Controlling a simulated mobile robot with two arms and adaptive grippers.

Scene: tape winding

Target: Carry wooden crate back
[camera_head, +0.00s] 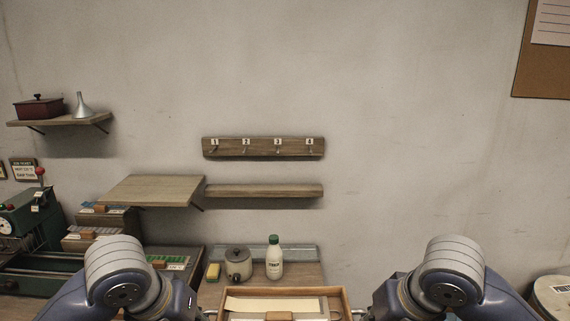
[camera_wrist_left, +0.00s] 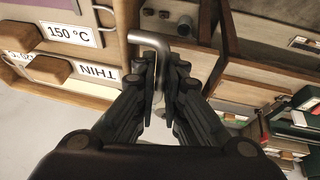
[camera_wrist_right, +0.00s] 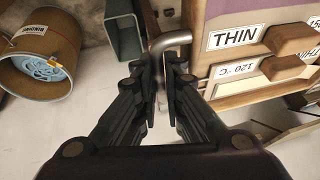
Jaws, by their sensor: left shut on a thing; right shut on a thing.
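The wooden crate (camera_head: 345,300) is at the bottom middle of the head view, between my two arms. Its far rim shows, with pale sheets (camera_head: 275,305) and a small brown block inside; its near part is cut off by the frame. My left gripper (camera_wrist_left: 160,75) is shut on a bent metal handle (camera_wrist_left: 150,38) at the crate's left side. My right gripper (camera_wrist_right: 161,75) is shut on a matching metal handle (camera_wrist_right: 170,40) at the right side. In the head view both grippers are mostly hidden by my arms or out of frame.
A bench behind the crate holds a lidded pot (camera_head: 238,265), a white bottle (camera_head: 274,260) and a yellow block (camera_head: 213,272). A green machine (camera_head: 30,220) stands left. A drum (camera_head: 553,295) is at lower right. Wooden fronts labelled THIN (camera_wrist_right: 236,37) show in the right wrist view.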

